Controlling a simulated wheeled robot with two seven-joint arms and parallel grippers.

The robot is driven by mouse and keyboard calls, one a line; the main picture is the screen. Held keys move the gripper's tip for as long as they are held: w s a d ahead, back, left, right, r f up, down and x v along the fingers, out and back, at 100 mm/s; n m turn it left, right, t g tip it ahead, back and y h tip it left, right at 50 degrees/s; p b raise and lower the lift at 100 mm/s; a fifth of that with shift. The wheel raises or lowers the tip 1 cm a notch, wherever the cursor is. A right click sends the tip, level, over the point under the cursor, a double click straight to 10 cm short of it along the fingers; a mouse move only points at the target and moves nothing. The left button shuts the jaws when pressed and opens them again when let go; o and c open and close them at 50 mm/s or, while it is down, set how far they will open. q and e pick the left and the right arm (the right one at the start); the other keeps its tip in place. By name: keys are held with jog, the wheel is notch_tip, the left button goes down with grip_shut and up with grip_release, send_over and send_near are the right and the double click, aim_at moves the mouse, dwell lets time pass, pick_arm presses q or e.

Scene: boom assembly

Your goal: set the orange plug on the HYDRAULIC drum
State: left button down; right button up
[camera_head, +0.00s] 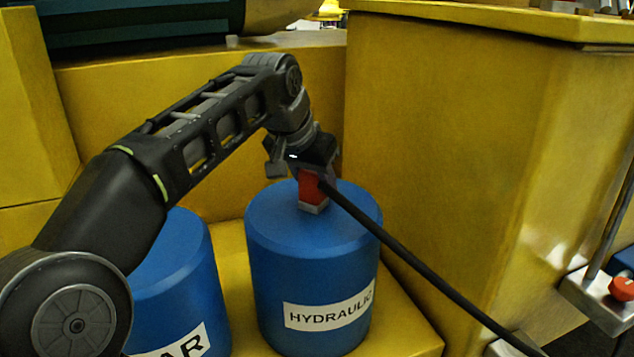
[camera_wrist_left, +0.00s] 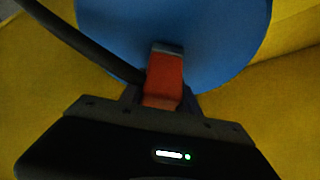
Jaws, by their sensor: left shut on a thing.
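The orange plug (camera_head: 312,191) is at the top of the blue HYDRAULIC drum (camera_head: 310,262), with its grey end pointing down at the drum's lid. I cannot tell whether that end touches the lid. My left gripper (camera_head: 313,172) is shut on the plug from above and behind. In the left wrist view the plug (camera_wrist_left: 164,80) sits between the fingers (camera_wrist_left: 162,98), with the blue drum lid (camera_wrist_left: 190,30) beyond it. A black cable (camera_head: 420,264) runs from the plug down to the right. My right gripper is not in view.
A second blue drum (camera_head: 182,280), its label partly hidden and ending in "AR", stands to the left behind my arm. Yellow walls (camera_head: 450,150) rise behind and to the right. A metal bracket with a red knob (camera_head: 621,289) is at the far right.

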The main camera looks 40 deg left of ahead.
aim_at(308, 172)
pick_arm(q)
jog(key=c, duration=0.8)
grip_release()
jog(key=shift+f, duration=0.1)
jog(key=v, duration=0.6)
jog(key=shift+r+p, duration=0.3)
jog(key=shift+r, duration=0.05)
jog(key=shift+s+r, duration=0.45)
jog(key=shift+r, duration=0.05)
